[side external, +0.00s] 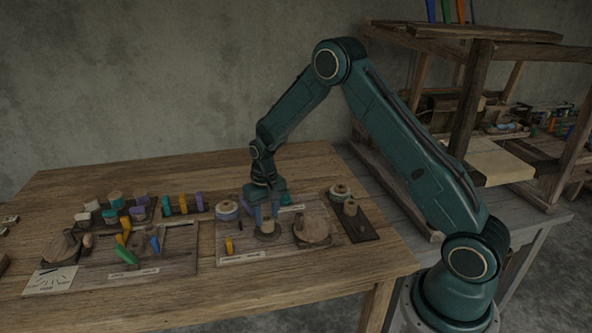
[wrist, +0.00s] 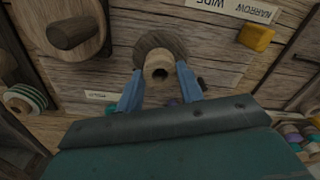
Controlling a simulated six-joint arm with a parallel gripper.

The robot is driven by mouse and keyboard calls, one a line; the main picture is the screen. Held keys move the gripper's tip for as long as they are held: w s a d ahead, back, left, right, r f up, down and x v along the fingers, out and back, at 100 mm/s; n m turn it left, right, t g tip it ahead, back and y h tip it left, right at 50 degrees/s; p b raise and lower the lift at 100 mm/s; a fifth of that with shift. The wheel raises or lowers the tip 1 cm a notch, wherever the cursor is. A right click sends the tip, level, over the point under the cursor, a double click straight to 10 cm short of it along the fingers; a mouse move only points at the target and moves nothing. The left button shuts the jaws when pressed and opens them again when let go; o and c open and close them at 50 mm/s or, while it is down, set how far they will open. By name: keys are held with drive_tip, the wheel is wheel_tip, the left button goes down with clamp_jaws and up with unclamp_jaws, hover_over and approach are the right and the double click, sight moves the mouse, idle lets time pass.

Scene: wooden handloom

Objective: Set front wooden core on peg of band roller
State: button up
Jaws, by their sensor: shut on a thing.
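My gripper (wrist: 160,92) is shut on a pale wooden core, its two blue fingers on either side. The wooden core (wrist: 160,70) is a short cylinder with a dark hole in its end. It stands over a dark round wooden disc (wrist: 151,42), which looks like the base of the band roller. In the side external view my gripper (side external: 267,212) points down, with the disc (side external: 267,237) below it on a board. The core is roughly upright there. I cannot tell whether a peg is inside the core or whether the core touches the disc.
A round wooden block with a peg (side external: 313,231) stands just right of the gripper. A dark tray (side external: 362,232) with spools lies farther right. A yellow piece (side external: 229,246) is on the board's left. Several coloured pieces and another board (side external: 150,263) lie farther left.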

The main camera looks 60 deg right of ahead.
drive_tip(key=shift+f, duration=0.15)
drive_tip(key=o, duration=1.3)
drive_tip(key=shift+r, duration=3.55)
